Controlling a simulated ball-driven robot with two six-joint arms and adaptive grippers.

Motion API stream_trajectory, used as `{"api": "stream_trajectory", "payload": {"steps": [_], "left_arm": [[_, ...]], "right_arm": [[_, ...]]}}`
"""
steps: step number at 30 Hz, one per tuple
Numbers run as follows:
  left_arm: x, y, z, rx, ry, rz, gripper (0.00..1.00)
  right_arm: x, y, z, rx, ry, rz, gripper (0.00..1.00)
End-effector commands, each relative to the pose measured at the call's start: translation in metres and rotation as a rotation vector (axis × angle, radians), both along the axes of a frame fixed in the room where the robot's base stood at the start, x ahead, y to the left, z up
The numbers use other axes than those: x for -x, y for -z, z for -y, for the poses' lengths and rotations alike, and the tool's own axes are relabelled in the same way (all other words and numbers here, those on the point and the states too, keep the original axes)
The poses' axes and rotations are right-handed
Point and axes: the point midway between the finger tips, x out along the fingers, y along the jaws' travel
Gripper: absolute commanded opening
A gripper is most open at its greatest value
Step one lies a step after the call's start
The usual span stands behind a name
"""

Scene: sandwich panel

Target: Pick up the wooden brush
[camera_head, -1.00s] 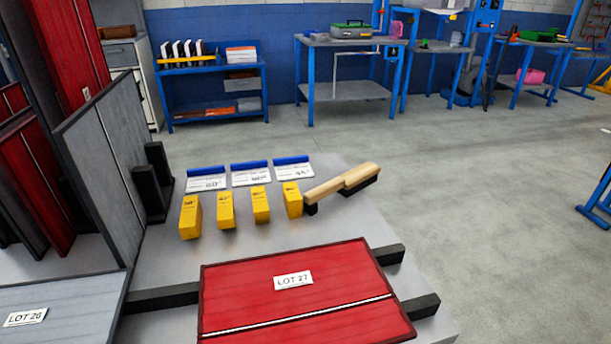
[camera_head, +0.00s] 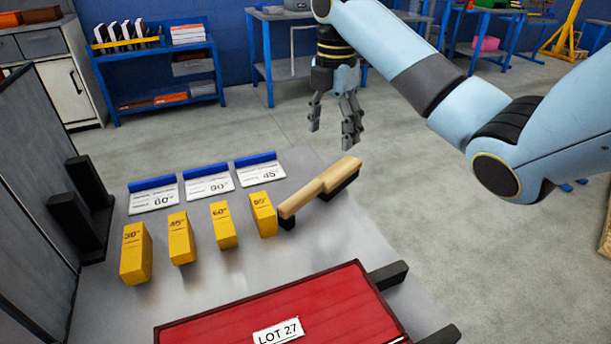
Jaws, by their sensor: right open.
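The wooden brush (camera_head: 322,184) lies on the grey table near its back right edge. It has a pale wooden handle and dark bristles underneath. Its near end is beside the rightmost yellow block. My right gripper (camera_head: 334,138) hangs from the light blue right arm, pointing down with its fingers spread. It is open and empty, beyond the brush in the picture and apart from it. My left gripper is not in view.
Several yellow angle blocks (camera_head: 224,226) stand in a row left of the brush. White cards with blue holders (camera_head: 207,187) lie behind them. A red panel labelled LOT 27 (camera_head: 290,306) rests on black bars in front. Black stands (camera_head: 88,190) are at the left.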

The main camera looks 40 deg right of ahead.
Motion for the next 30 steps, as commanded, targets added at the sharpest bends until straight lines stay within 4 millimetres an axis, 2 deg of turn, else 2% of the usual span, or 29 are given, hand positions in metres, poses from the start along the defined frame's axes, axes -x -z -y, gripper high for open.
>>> {"api": "stream_trajectory", "payload": {"steps": [5,9,14,19,23,30], "left_arm": [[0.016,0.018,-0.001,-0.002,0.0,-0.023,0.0],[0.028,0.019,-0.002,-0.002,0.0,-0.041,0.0],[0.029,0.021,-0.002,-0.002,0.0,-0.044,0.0],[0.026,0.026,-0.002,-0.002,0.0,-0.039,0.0],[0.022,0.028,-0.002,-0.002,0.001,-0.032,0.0],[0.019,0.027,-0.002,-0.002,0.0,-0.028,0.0]], "right_arm": [[0.002,0.031,-0.001,-0.002,0.0,-0.006,0.69],[0.001,0.05,-0.001,-0.002,0.002,-0.003,0.69],[0.002,0.068,-0.004,-0.002,0.001,-0.004,0.69],[0.004,0.096,-0.007,-0.001,0.003,-0.004,0.69],[0.004,0.106,-0.007,-0.002,0.003,-0.003,0.69],[0.003,0.106,-0.007,-0.001,0.003,-0.002,0.68]]}}
